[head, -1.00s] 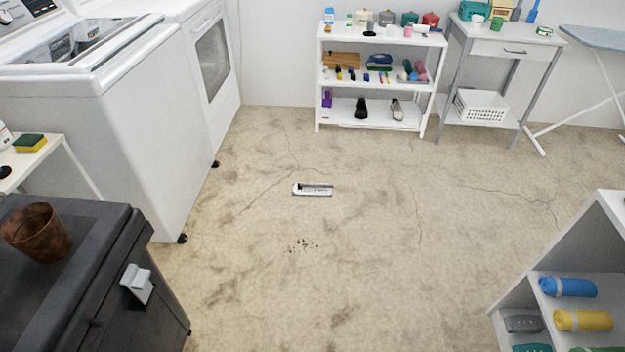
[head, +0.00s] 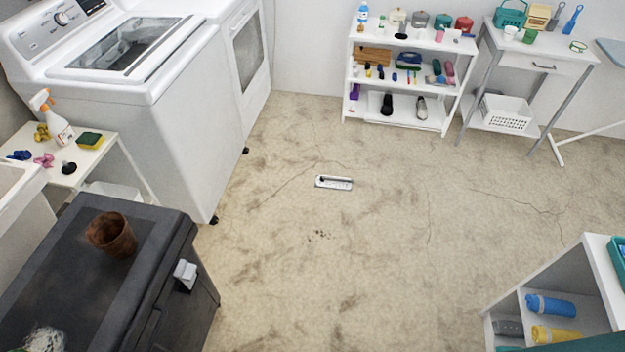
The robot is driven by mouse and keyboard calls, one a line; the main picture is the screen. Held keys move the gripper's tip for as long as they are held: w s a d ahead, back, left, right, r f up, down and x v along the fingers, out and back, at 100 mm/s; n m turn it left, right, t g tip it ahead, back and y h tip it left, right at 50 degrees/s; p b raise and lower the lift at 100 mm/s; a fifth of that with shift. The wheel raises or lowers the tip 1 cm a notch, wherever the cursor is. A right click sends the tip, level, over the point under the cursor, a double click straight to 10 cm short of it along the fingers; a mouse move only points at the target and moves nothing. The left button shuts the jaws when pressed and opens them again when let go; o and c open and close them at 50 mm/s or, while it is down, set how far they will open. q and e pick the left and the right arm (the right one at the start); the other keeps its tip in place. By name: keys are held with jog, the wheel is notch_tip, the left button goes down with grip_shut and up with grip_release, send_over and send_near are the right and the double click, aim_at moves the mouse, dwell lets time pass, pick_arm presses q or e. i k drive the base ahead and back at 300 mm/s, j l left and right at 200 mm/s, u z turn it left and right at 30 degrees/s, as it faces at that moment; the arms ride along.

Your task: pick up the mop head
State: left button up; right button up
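A white, stringy bundle (head: 45,340) that looks like a mop head lies on the lid of a dark grey chest (head: 70,265) at the bottom left. The frame's lower edge cuts it off. A flat white object with a dark strip (head: 334,182) lies on the floor in the middle; I cannot tell exactly what it is. Neither of my grippers shows in the head view.
A rusty brown pot (head: 112,235) stands on the chest. A small white table (head: 85,160) with a spray bottle (head: 52,118) is beyond it, beside the washer (head: 160,130). A white shelf (head: 495,325) stands at lower right. The middle floor is open, with dark crumbs (head: 320,235).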

aim_at(344, 184)
jog(key=i+l+u, duration=0.2)
jog(key=i+l, duration=0.15)
jog(key=i+l+u, duration=0.45)
jog(key=i+l, duration=0.2)
jog(key=l, duration=0.25)
